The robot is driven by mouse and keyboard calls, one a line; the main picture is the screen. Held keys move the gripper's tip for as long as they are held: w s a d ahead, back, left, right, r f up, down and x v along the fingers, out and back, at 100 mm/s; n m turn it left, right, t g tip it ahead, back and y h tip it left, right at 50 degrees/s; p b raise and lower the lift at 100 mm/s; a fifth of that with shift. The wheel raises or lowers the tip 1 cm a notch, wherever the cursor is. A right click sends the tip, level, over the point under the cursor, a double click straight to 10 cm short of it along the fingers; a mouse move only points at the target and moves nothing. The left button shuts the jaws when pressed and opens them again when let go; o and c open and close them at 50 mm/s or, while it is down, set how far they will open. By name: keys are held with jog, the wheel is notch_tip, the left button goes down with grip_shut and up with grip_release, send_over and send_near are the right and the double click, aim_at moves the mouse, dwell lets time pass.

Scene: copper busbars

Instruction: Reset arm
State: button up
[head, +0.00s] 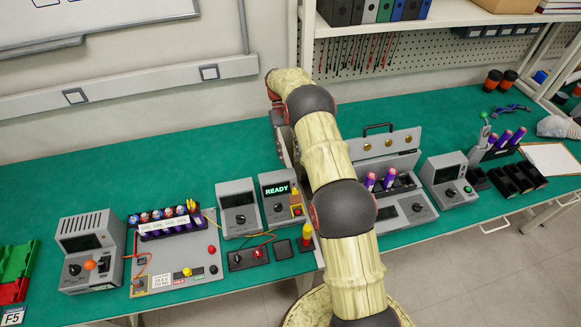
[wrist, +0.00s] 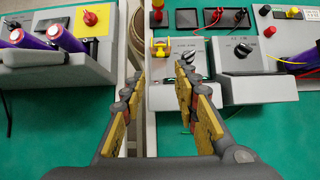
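My arm (head: 325,160) reaches up from the bottom of the head view and bends down at its far end, over the back of the green bench. My gripper (wrist: 160,76) shows in the wrist view with its two yellow-padded fingers apart and nothing between them. In the head view the gripper is mostly hidden behind the arm. Below the fingers in the wrist view is a grey instrument with a knob (wrist: 186,60). In the head view an instrument with a lit READY screen (head: 277,189) stands just left of the arm.
A grey case (head: 400,143) with purple cells stands right of the arm. A wired panel with a row of cells (head: 168,222) and a grey meter (head: 92,240) stand left. A shelf (head: 430,22) overhangs the back right. Bare green bench (head: 60,180) lies at the back left.

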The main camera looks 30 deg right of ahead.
jog(key=shift+w+d+r, duration=0.1)
jog(key=shift+w+r, duration=0.2)
jog(key=shift+r, duration=0.1)
jog(key=shift+t, duration=0.4)
jog(key=f, duration=0.5)
jog(key=shift+s, duration=0.4)
jog(key=shift+s+a, duration=0.25)
jog(key=shift+s, duration=0.05)
jog(key=s+a+r+n+t+h+b, duration=0.1)
jog(key=s+a+r+t, duration=0.2)
jog(key=s+a+r, duration=0.45)
jog(key=s+a+r+t+h+b, duration=0.15)
jog(key=s+r, duration=0.35)
jog(key=r, duration=0.5)
jog(key=s+a+r+t, duration=0.2)
jog(key=s+a+r, duration=0.1)
jog(key=s, duration=0.3)
jog(key=s+a+r+n+t+b, duration=0.1)
jog(key=s+a+r+t, duration=0.2)
jog(key=s, duration=0.3)
jog(key=s+a+r+n+t, duration=0.1)
jog(key=s+a+r+t, duration=0.1)
jog(key=s+r, duration=0.3)
jog(key=shift+s+a+r+t, duration=0.35)
jog(key=shift+s+a, duration=0.15)
jog(key=shift+s, duration=0.55)
